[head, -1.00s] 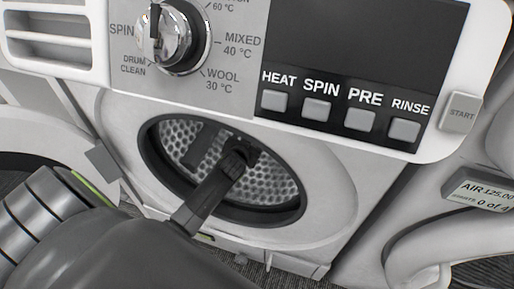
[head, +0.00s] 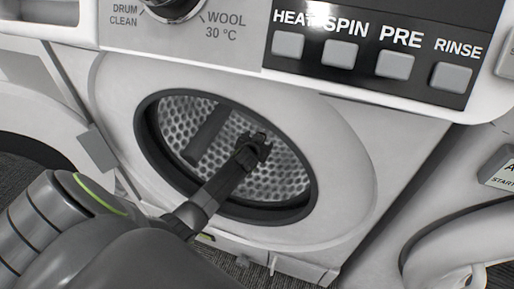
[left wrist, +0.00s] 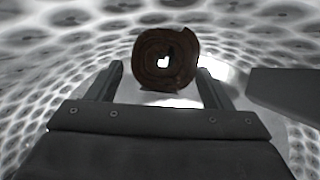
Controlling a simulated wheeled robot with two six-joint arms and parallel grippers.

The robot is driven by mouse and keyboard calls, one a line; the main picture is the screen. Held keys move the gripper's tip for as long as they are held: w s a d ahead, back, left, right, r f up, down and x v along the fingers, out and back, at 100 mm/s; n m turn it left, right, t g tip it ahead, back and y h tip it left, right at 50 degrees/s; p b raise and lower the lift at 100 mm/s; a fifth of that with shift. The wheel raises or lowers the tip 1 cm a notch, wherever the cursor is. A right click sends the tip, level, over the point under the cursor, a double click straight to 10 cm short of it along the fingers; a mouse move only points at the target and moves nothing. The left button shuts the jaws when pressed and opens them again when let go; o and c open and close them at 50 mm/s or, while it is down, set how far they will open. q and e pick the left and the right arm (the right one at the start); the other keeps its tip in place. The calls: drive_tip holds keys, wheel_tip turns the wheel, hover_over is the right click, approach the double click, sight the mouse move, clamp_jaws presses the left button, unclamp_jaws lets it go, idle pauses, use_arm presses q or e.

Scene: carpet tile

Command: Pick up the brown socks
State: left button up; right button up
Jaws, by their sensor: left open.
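The brown socks (left wrist: 147,62) are a dark brown roll with a pale hole in the middle. In the left wrist view they sit inside the washing machine drum, just ahead of my left gripper (left wrist: 160,70). Its two fingers are apart, one to each side of the roll's lower part, and I cannot tell whether they touch it. In the head view my left gripper (head: 254,147) reaches through the round door opening into the drum. The socks cannot be made out there. My right gripper is not in view.
The perforated drum wall (left wrist: 45,45) curves around the gripper. A grey drum paddle (left wrist: 285,92) juts in at the right of the wrist view. The control panel (head: 365,50) overhangs the opening.

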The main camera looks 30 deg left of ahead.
use_arm(q)
drive_tip(key=c, duration=1.1)
drive_tip(key=shift+r, duration=0.1)
drive_tip(key=shift+c, duration=0.3)
